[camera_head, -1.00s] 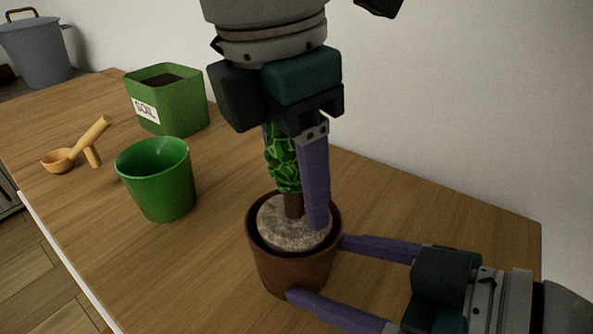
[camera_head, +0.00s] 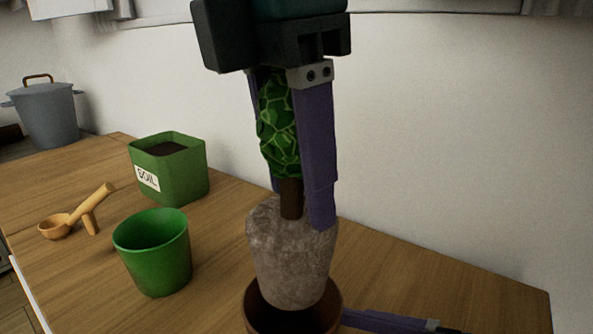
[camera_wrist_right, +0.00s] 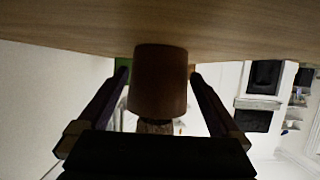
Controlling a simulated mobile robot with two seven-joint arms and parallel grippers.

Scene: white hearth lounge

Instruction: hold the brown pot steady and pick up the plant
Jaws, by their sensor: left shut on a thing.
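The plant (camera_head: 279,125) has a green leafy top, a brown stem and a pale soil-covered root ball (camera_head: 292,262). My left gripper (camera_head: 297,203) comes down from above and is shut on the plant, its fingers on either side of leaves and stem. The root ball is raised mostly out of the brown pot (camera_head: 257,321), its lower end still at the rim. The pot also shows in the right wrist view (camera_wrist_right: 160,80), between the fingers of my right gripper (camera_wrist_right: 160,72). I cannot tell whether those fingers press on it.
A green empty pot (camera_head: 154,262) stands to the left on the wooden table (camera_head: 420,275). Behind it are a green soil box (camera_head: 185,175) and a wooden scoop (camera_head: 80,212). A grey lidded pot (camera_head: 45,115) stands far left. A white wall runs behind.

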